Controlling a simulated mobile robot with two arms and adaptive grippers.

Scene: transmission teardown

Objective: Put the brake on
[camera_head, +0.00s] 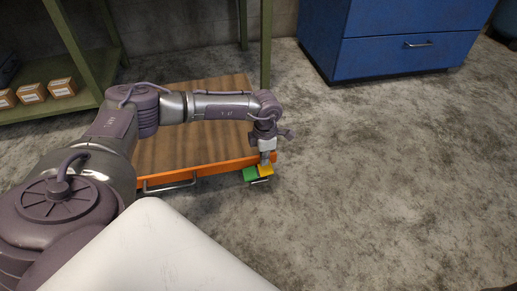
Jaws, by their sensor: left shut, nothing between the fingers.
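A low cart with a brown wooden top (185,150) and an orange edge stands on the floor in front of me. A green pedal (250,175) and a yellow pedal (265,171) sit side by side low at its near right corner. My left gripper (266,160) points down, shut and empty, with its tip at the yellow pedal. I cannot tell whether it touches or presses the pedal. My left arm reaches across the cart top. My right gripper is out of view.
A metal handle (168,186) runs along the cart's near edge. A green shelf (95,72) with small orange-brown boxes (62,87) stands at the left. A blue cabinet (400,55) stands at the back right. The grey floor (400,180) at right is clear.

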